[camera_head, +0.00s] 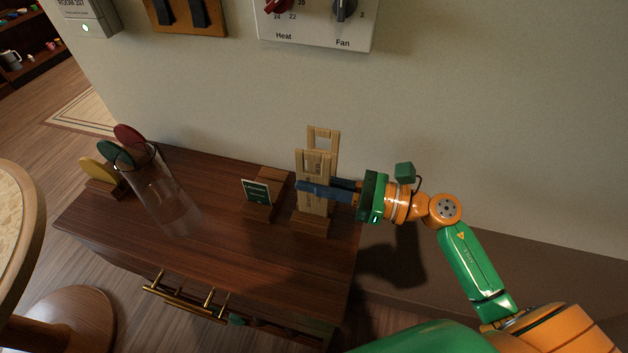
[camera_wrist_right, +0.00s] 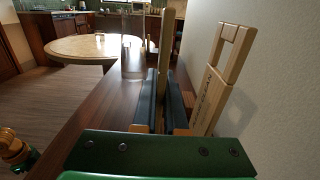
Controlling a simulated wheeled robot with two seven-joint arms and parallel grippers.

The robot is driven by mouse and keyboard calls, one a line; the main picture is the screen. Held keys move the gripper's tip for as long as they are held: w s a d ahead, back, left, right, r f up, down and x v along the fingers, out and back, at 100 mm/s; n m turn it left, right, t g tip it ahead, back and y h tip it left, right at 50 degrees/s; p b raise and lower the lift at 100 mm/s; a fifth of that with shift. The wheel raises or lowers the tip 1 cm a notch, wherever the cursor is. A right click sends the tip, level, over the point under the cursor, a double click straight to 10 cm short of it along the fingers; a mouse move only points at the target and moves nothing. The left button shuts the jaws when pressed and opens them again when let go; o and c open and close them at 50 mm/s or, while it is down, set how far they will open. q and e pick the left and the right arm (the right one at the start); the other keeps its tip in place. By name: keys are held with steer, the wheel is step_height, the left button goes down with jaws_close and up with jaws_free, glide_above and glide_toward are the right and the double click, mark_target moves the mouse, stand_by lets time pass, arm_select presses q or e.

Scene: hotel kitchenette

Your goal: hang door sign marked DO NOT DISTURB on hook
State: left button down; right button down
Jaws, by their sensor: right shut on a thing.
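Two pale wooden door signs with cut-out tops stand upright, one behind the other, on the dark cabinet. My right gripper (camera_head: 325,188) comes in from the right and is shut on the front sign (camera_head: 316,165), with one blue finger before it and one behind. The rear sign (camera_head: 331,140) stands close to the wall; in the right wrist view (camera_wrist_right: 208,98) its lettering seems to include "CLEAN". The held sign shows nearly edge-on between the fingers there (camera_wrist_right: 165,40). Its lettering is not readable. I cannot make out a hook.
A small dark card (camera_head: 257,191) on a wooden stand is left of the signs. A clear glass vase (camera_head: 170,195) and coloured discs (camera_head: 115,153) stand farther left. Wall controls (camera_head: 318,22) are above. The cabinet (camera_head: 225,255) has brass handles in front.

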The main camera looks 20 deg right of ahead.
steer(key=shift+f, duration=0.1)
steer(key=c, duration=0.9)
jaws_free()
